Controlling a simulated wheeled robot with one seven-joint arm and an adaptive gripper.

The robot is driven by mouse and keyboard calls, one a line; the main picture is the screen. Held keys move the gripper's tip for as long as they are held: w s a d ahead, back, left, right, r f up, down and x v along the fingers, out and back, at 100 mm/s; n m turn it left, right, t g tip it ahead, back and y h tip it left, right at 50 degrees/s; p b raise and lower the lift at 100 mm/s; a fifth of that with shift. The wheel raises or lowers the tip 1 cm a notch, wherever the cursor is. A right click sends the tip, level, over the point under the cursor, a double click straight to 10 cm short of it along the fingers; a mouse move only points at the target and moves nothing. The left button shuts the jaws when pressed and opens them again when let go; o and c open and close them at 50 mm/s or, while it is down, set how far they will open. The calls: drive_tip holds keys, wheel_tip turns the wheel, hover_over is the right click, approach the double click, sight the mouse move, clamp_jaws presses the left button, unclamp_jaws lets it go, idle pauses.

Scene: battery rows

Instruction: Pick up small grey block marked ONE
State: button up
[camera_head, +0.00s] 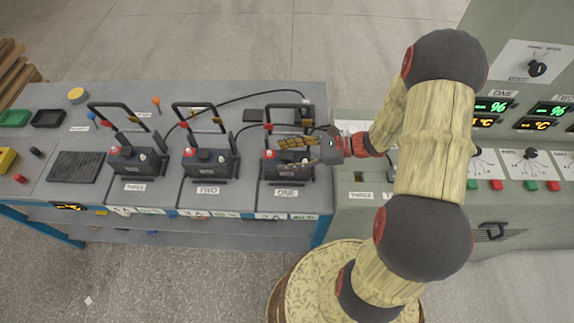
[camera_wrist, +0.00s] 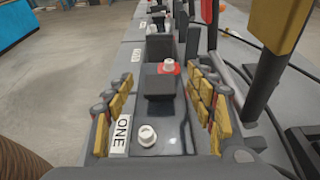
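The small dark grey block (camera_head: 272,170) at the station labelled ONE (camera_head: 286,193) sits on the grey bench, partly hidden behind my gripper. In the wrist view the ONE label (camera_wrist: 121,134) lies at the lower left, beside a grey surface with a white knob (camera_wrist: 147,136). A raised dark block (camera_wrist: 160,86) and a red-and-white knob (camera_wrist: 168,67) show beyond it. My gripper (camera_head: 290,150) is over this station in the head view. In the wrist view, its yellow-padded fingers (camera_wrist: 162,108) stand wide apart on either side of the block. Nothing is visibly held; contact cannot be told.
Similar blocks stand left at stations TWO (camera_head: 207,162) and THREE (camera_head: 130,159). Upright black handle frames (camera_head: 195,103) rise around the stations. A black cable (camera_head: 245,97) runs behind. A control cabinet (camera_head: 520,208) with displays and switches stands right. The front floor (camera_head: 150,280) is clear.

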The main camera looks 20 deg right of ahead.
clamp_jaws()
idle(0.5)
drive_tip(key=shift+f, duration=0.1)
idle(0.3)
